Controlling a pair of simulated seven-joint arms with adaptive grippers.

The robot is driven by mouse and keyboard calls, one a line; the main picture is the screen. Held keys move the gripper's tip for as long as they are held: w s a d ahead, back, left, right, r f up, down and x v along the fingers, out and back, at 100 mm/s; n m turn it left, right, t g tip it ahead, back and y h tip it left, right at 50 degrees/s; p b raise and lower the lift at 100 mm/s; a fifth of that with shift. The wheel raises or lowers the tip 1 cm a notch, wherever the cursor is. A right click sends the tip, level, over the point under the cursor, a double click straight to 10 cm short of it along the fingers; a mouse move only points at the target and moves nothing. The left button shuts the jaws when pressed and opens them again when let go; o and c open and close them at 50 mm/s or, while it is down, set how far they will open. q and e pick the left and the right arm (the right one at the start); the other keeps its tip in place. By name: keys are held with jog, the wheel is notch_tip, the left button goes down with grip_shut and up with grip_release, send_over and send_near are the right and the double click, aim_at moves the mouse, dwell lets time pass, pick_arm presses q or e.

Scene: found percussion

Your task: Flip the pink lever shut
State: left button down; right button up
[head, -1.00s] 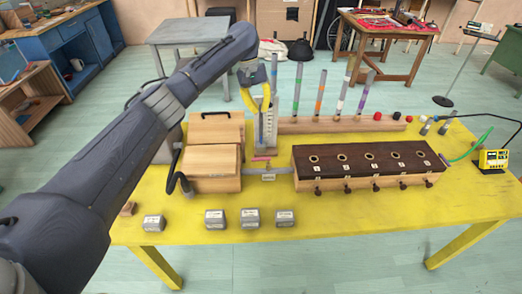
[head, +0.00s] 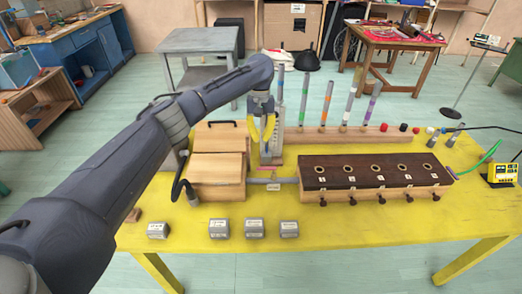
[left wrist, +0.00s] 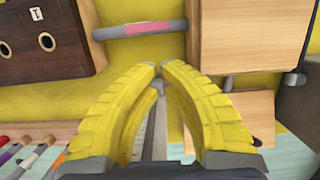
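In the left wrist view, a pink band (left wrist: 148,28) lies across a grey bar, beyond the fingertips. My left gripper (head: 262,139) has yellow fingers and points down beside the column, above and behind the lever. My right gripper is not in view.
Two wooden boxes (head: 217,168) stand left of the lever. A dark-topped block with holes (head: 375,170) stands right. Several grey blocks (head: 254,229) lie along the front. Coloured tubes (head: 326,103) rise behind. The yellow table (head: 400,228) is bare at front right.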

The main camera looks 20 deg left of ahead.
pick_arm(q)
jog(key=x, duration=0.9)
jog(key=shift+f, duration=0.25)
jog(key=shift+s+d, duration=0.1)
jog(key=shift+d, duration=0.05)
